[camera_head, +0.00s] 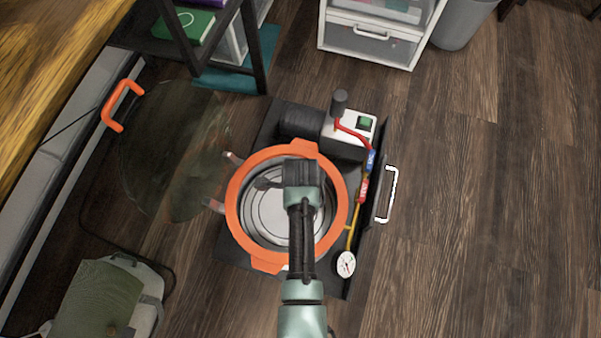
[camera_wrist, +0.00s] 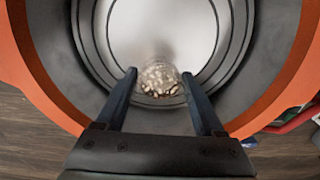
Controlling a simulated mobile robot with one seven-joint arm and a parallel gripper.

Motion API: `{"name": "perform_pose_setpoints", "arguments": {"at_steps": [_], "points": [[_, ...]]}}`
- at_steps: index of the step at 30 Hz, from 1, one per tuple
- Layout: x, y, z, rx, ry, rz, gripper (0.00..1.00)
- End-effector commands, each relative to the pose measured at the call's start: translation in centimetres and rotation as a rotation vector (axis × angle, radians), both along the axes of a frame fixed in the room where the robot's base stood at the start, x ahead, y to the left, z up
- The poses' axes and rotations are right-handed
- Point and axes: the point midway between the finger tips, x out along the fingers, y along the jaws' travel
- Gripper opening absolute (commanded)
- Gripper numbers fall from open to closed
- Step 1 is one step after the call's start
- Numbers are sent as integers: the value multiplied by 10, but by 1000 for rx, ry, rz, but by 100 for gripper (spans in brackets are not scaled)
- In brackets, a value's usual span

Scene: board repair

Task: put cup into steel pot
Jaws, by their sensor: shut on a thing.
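The steel pot has a wide orange rim (camera_head: 337,222) and a shiny round inside, and stands on a dark base in the head view. Its rim (camera_wrist: 285,70) and steel floor (camera_wrist: 160,30) fill most of the wrist view. My gripper (camera_head: 264,184) is over the pot's opening, within the rim. In the wrist view my gripper (camera_wrist: 159,76) has its fingers on both sides of a small clear cup (camera_wrist: 160,82) with pale and brown speckled contents, and is shut on it. The cup's height above the pot floor is hard to tell. The cup cannot be made out in the head view.
A pump (camera_head: 345,132) with hoses and a gauge (camera_head: 346,264) stands beside the pot on the base. A clear round lid with an orange handle (camera_head: 117,104) is at the left. A bag (camera_head: 150,282) lies lower left. The wooden floor at right is clear.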

Motion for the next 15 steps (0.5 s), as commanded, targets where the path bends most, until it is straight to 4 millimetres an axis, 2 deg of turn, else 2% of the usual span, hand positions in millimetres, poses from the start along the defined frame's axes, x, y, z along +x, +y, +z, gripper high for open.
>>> {"name": "perform_pose_setpoints", "arguments": {"at_steps": [1,3,15], "points": [[0,0,-13,0,1,0,12],[0,0,-20,0,1,0,12],[0,0,-22,0,0,0,12]]}}
